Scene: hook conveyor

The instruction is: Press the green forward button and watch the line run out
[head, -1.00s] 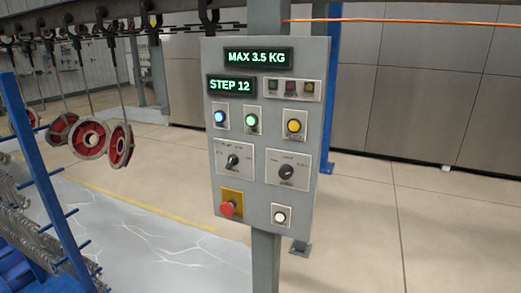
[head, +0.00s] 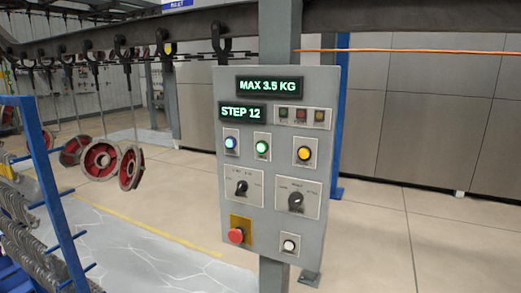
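The grey control panel (head: 278,205) stands on a post in the middle of the head view. Its green button (head: 262,147) is lit, between a lit blue button (head: 231,144) on the left and a yellow button (head: 304,153) on the right. The displays read "MAX 3.5 KG" (head: 269,86) and "STEP 12" (head: 242,112). The overhead line (head: 390,17) carries hooks, and several red and grey wheel-like parts (head: 101,159) hang from it at the left. Neither gripper is in view.
A red emergency-stop knob (head: 236,236), two rotary selectors and a white button (head: 290,244) sit lower on the panel. A blue rack (head: 48,185) with grey hooks stands at the left. Floor to the right is clear.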

